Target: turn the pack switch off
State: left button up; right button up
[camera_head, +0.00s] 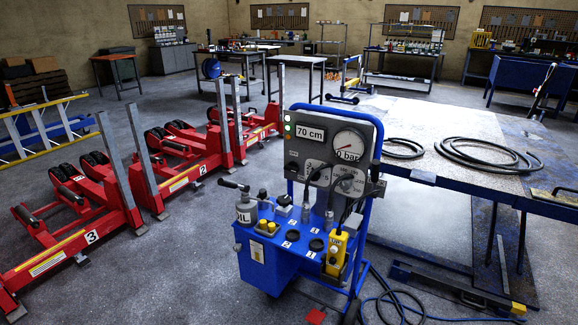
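The blue wheeled power pack (268,270) stands upright in the middle foreground. Its grey upright panel (331,133) carries a "70 cm" display (310,133), a large round gauge (348,146) marked bar, and smaller dials. A small dark fitting (291,169) sits at the panel's lower left; I cannot tell whether it is the pack switch or how it is set. A small green light (287,128) shows at the panel's left edge. Numbered black knobs and levers stand on the pack's top. A yellow pendant (337,250) hangs at its front right. Neither of my grippers is in view.
Red numbered jacks (95,238) line the floor at left. A bench with coiled black hoses (480,155) stands at right. Hoses and cables (395,305) lie on the floor right of the pack. The grey floor (180,285) left of the pack is clear.

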aim_at(293, 166)
jog(key=u, duration=0.5)
jog(key=k, duration=0.6)
jog(key=u, duration=1.15)
jog(key=i, duration=1.05)
jog(key=z, duration=0.55)
jog(key=i, duration=1)
jog(key=z, duration=0.95)
